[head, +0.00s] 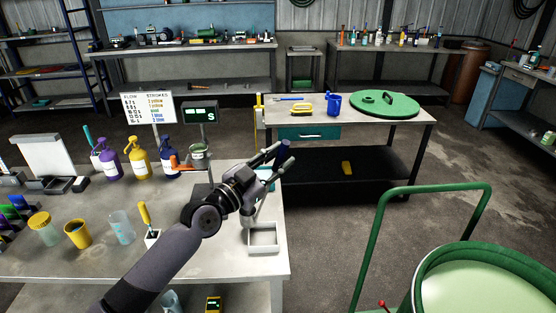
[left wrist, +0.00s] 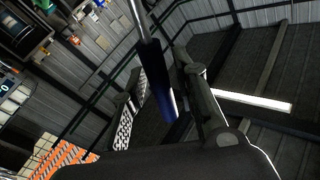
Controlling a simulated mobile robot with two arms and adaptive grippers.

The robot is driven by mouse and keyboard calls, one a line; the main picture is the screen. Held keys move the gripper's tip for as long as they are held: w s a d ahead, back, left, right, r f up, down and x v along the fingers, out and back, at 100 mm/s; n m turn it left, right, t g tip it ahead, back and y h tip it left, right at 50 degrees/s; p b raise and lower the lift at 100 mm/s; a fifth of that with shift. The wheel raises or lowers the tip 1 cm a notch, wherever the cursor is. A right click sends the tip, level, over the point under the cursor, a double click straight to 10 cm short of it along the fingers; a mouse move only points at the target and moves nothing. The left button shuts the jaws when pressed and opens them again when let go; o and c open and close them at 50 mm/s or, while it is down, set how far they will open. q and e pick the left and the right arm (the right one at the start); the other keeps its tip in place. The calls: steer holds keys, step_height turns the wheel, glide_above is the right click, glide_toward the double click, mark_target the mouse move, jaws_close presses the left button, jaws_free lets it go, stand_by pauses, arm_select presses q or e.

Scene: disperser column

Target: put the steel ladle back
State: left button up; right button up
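My left gripper (head: 279,156) is raised over the right end of the near workbench. In the left wrist view, a dark blue handle with a steel shaft, which looks like the steel ladle (left wrist: 158,80), lies between the fingers of my left gripper (left wrist: 165,100), which appear closed on it. Its shaft runs out of the top of that view, so the bowl is not seen there. In the head view, my gripper hides most of the ladle; a small blue handle end (head: 286,143) shows at the fingertips. My right gripper is not in view.
A grey tray (head: 263,249) lies below my left gripper on the near workbench (head: 190,262). Pump bottles (head: 137,160), a scale display (head: 200,113) and cups stand to its left. A green-rimmed drum (head: 430,262) stands at lower right. The far table holds a green lid (head: 385,104) and blue jug (head: 332,103).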

arm_select(q)
steer(key=shift+o, duration=0.5)
steer(key=shift+r+p, duration=0.35)
steer(key=shift+p, duration=0.1)
steer(key=shift+r+p, duration=0.4)
steer(key=shift+p, duration=0.1)
steer(key=shift+s+a+f+b, duration=0.55)
steer(key=shift+a+f+b, duration=0.05)
steer(key=shift+a+f, duration=0.05)
steer(key=b+v, duration=0.2)
steer(key=v, duration=0.8)
steer(key=shift+s+r, duration=0.2)
steer(key=shift+r, duration=0.05)
